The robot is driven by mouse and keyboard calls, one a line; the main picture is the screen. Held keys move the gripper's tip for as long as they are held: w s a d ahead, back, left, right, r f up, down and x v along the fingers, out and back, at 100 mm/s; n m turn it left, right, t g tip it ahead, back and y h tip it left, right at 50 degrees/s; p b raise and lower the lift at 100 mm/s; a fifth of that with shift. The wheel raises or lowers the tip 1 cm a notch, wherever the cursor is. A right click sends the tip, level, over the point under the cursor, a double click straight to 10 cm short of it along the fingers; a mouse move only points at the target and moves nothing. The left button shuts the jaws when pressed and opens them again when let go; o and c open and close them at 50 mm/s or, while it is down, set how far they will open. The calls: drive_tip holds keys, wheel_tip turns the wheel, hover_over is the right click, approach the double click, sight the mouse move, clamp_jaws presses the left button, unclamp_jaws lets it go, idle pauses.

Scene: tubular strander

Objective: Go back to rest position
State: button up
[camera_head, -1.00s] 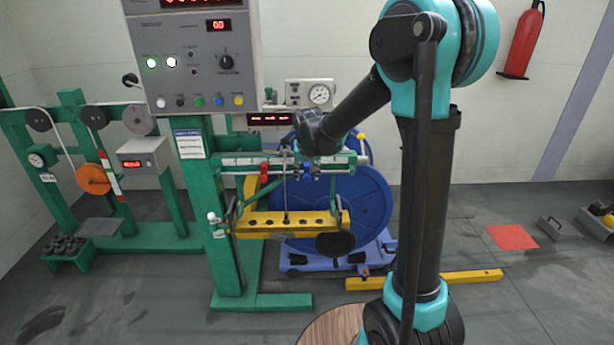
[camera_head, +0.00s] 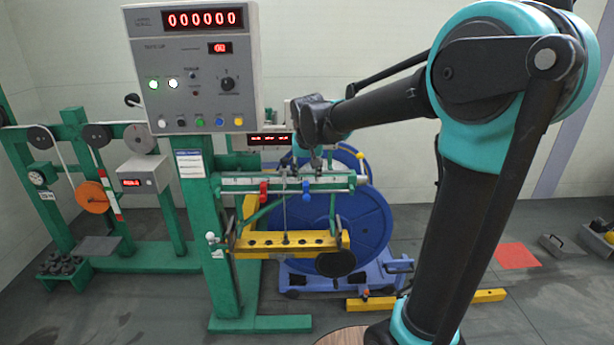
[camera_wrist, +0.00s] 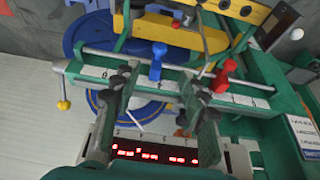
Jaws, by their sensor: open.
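My gripper (camera_head: 316,160) is above and in front of the ruled rail (camera_head: 235,185) of the green machine. In the wrist view my gripper (camera_wrist: 158,90) has its two dark fingers spread apart, with nothing between them. Beyond the fingers are the rail (camera_wrist: 245,100), a blue clamp (camera_wrist: 158,62) and a red clamp (camera_wrist: 225,76). In the head view the red clamp (camera_head: 263,191) sits left of the blue clamp (camera_head: 306,188). My fingers look apart from both clamps, though the exact distance is unclear.
The control box (camera_head: 192,70) stands left of my arm, its counter at 000000. A yellow bar (camera_head: 265,242) with holes hangs below the rail. A large blue reel (camera_head: 365,215) stands behind.

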drive_tip(key=s+d+f, duration=0.8)
drive_tip(key=s, duration=0.4)
drive_tip(key=s+d+f, duration=0.8)
drive_tip(key=s, duration=0.5)
drive_tip(key=shift+f, duration=0.35)
drive_tip(key=shift+w, duration=0.1)
drive_tip(key=shift+c, duration=0.2)
